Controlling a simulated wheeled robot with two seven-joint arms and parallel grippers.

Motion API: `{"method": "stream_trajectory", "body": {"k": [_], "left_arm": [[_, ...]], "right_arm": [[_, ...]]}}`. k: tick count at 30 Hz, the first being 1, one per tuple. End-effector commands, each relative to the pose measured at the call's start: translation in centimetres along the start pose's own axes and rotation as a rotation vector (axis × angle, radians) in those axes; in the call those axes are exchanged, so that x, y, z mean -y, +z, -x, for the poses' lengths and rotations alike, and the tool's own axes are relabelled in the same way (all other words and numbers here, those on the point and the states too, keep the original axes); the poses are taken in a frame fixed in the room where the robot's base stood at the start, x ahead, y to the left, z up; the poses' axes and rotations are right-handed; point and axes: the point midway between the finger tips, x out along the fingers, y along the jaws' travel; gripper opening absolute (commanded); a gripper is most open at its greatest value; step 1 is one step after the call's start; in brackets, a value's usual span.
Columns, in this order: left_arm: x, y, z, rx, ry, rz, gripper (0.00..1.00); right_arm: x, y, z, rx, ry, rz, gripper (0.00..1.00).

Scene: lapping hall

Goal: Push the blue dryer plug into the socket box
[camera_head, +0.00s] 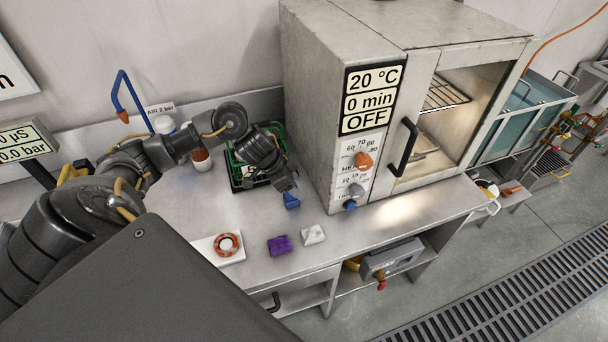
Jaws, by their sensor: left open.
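My left gripper (285,188) reaches in over the steel bench, pointing down, and is open. A small blue object (292,201) is right at its fingertips; its shape is too small to tell whether it is the dryer plug, or whether it touches the fingers. A grey box (391,258) with a dark panel, under the bench's front edge below the oven, looks like the socket box. A yellow part sits at its left and a red one below it. My right gripper is not in view.
The drying oven (345,40) stands on the bench right of my gripper, its door window showing a rack. A purple block (279,245), a white block (313,235) and a white plate with an orange ring (227,246) lie in front. A green-black tray (237,180) is behind my gripper.

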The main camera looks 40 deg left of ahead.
Motion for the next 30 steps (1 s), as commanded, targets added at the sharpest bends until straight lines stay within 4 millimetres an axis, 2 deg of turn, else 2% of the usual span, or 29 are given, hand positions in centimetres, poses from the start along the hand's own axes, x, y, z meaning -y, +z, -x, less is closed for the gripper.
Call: {"method": "stream_trajectory", "body": {"k": [1,3,5,9,13,21,30], "left_arm": [[1.4,0.7,1.4,0.037,-0.003,0.026,0.62],[2.4,1.3,2.6,0.075,0.003,0.06,0.62],[2.8,1.7,3.2,0.097,0.007,0.079,0.62],[3.0,1.6,3.5,0.114,0.015,0.091,0.62],[2.9,1.5,2.4,0.113,0.018,0.087,0.62],[2.8,2.0,-1.5,0.113,0.017,0.086,0.62],[2.8,2.3,-2.6,0.113,0.016,0.088,0.62]], "right_arm": [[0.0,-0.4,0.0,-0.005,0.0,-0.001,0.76],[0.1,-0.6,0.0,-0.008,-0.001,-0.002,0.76],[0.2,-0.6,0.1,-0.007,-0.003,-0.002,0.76],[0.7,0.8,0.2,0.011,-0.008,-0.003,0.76],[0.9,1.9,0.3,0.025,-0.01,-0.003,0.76],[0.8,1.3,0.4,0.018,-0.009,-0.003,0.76],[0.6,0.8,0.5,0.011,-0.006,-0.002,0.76]]}}
